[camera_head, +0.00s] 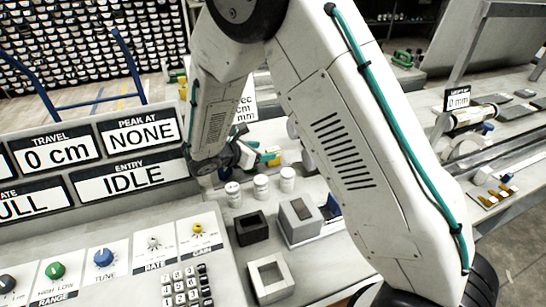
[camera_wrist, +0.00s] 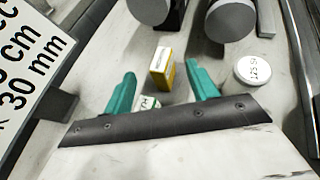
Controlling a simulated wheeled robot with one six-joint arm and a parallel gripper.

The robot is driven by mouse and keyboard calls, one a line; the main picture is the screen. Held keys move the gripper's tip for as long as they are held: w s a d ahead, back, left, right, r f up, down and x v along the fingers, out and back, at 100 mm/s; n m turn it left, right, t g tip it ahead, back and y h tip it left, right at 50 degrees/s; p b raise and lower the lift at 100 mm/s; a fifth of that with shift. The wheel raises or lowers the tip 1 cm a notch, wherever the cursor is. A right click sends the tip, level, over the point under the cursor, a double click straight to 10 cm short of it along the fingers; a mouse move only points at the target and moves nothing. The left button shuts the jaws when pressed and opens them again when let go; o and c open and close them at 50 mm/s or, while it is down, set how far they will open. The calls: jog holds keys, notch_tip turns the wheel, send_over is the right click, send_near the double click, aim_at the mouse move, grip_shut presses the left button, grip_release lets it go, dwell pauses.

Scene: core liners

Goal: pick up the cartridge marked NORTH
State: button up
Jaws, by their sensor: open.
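My gripper (camera_wrist: 160,72) is open, its two teal fingers spread over the pale worktop in the wrist view. A small yellow-and-white box (camera_wrist: 161,68) shows between and beyond the fingertips; I cannot tell its exact distance from them. A small white-and-green piece (camera_wrist: 147,103) with partly hidden lettering shows near the left finger, behind the dark gripper bar. A white round-topped container (camera_wrist: 253,70) with small print stands right of the right finger. I cannot read NORTH on anything. In the head view my arm hides much of this area.
Several white jars (camera_head: 261,186) stand in a row on the worktop. A black open box (camera_head: 252,228), a grey block (camera_head: 299,219) and a pale open box (camera_head: 270,277) are nearer. A control panel (camera_head: 110,262) lies left. Two thick grey-white cylinders (camera_wrist: 230,19) are at the wrist view's top.

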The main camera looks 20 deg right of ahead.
aim_at(269, 151)
jog(key=x, duration=0.3)
jog(key=shift+d+f, duration=0.2)
grip_shut()
